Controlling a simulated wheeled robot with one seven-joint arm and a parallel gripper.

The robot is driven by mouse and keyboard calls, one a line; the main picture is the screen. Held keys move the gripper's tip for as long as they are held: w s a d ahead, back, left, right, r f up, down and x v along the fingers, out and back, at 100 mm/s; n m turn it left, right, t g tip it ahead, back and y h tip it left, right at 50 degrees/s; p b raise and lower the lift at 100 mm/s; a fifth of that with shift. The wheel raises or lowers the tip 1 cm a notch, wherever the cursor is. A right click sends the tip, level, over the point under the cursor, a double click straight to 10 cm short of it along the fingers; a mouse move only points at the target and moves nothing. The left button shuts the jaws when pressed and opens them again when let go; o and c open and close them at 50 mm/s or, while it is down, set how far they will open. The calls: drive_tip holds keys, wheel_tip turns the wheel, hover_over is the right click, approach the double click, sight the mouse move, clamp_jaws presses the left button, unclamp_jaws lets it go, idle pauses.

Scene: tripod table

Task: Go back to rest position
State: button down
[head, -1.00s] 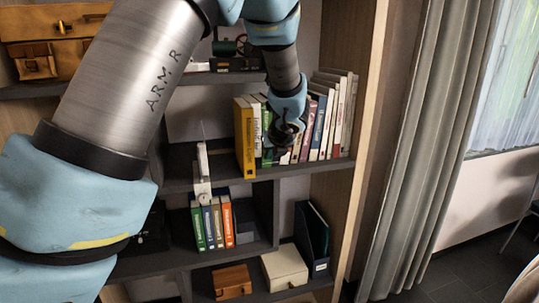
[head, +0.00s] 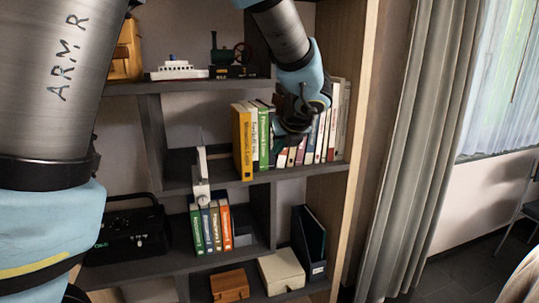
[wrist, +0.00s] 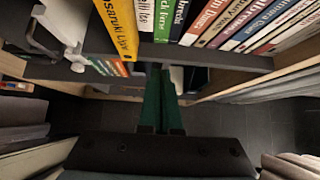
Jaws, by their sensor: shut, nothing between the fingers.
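My gripper (head: 284,138) is in front of the row of books on the middle shelf, and hides several of their spines. In the wrist view its two green fingers (wrist: 160,98) lie side by side, shut, with nothing between them. They point toward the bookcase, below the shelf edge. Books stand beyond them, among them a yellow book (head: 242,142) at the left end of the row, which also shows in the wrist view (wrist: 118,22). A green book (head: 264,138) stands near it.
The shelf edge (head: 300,171) runs just beyond the gripper. Below are a row of binders (head: 208,228), a white box (head: 281,271), a brown box (head: 230,286) and a dark file holder (head: 310,245). A black radio (head: 130,235) is at left. A curtain (head: 420,150) hangs right.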

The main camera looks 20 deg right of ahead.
drive_tip(key=shift+s+r, duration=0.1)
drive_tip(key=shift+s, duration=0.05)
drive_tip(key=w+a+f+n+g+y, duration=0.1)
drive_tip(key=a+f+n+g, duration=0.15)
drive_tip(key=a+n, duration=0.65)
drive_tip(key=w+a+f+n+g+y, duration=0.15)
drive_tip(key=a+f+n, duration=0.35)
drive_tip(key=a, duration=0.7)
drive_tip(key=s+a+f+n+g+h, duration=0.1)
drive_tip(key=s+a+n, duration=0.4)
drive_tip(key=a+n, duration=0.3)
drive_tip(key=s+a+f+n+g, duration=0.2)
drive_tip(key=s+a+n, duration=0.2)
drive_tip(key=a+n, duration=0.4)
drive_tip(key=n, duration=0.6)
drive_tip(key=shift+s+a+f+h, duration=0.25)
drive_tip(key=shift+s+f+h, duration=0.05)
drive_tip(key=shift+s+h, duration=0.05)
